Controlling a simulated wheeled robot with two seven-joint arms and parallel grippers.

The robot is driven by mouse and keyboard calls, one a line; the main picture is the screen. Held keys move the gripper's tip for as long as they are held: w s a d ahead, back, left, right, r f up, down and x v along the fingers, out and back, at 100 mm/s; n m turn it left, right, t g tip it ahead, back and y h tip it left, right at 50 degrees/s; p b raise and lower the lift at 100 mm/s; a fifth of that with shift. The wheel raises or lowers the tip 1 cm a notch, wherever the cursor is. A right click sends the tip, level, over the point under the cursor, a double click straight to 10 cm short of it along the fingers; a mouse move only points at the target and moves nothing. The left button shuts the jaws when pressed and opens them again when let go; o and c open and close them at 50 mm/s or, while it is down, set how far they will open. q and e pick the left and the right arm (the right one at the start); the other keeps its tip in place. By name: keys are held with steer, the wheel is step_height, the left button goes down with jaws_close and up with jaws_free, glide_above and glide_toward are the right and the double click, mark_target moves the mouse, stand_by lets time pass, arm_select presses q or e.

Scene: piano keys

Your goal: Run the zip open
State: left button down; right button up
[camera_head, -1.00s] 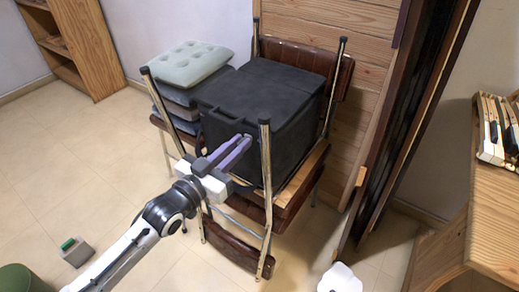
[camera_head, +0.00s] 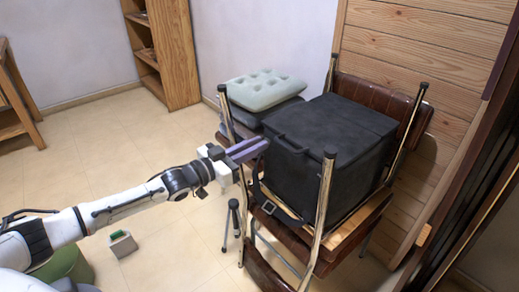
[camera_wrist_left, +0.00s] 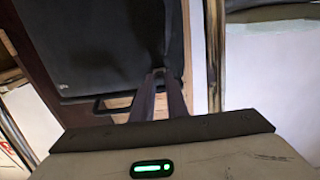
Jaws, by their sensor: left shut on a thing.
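A black boxy bag (camera_head: 335,160) with a handle (camera_head: 288,143) stands on the seat of a brown chair. My left gripper (camera_head: 266,143) reaches in from the left, its tips at the bag's upper left edge. In the left wrist view the fingers (camera_wrist_left: 159,74) are nearly together on a small piece at the edge of the bag (camera_wrist_left: 95,45), likely the zip pull. The zip's teeth are too small to make out. My right gripper is not in view.
Chrome chair legs (camera_head: 325,200) stick up around the bag, one close to my left gripper. A wooden panel (camera_head: 425,60) is at right. The floor at left is mostly clear.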

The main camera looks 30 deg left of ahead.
arm_select(q)
steer(key=shift+w+a, duration=0.1)
steer(key=shift+a, duration=0.25)
steer(key=c, duration=1.8)
jaws_free()
steer(key=shift+o, duration=0.3)
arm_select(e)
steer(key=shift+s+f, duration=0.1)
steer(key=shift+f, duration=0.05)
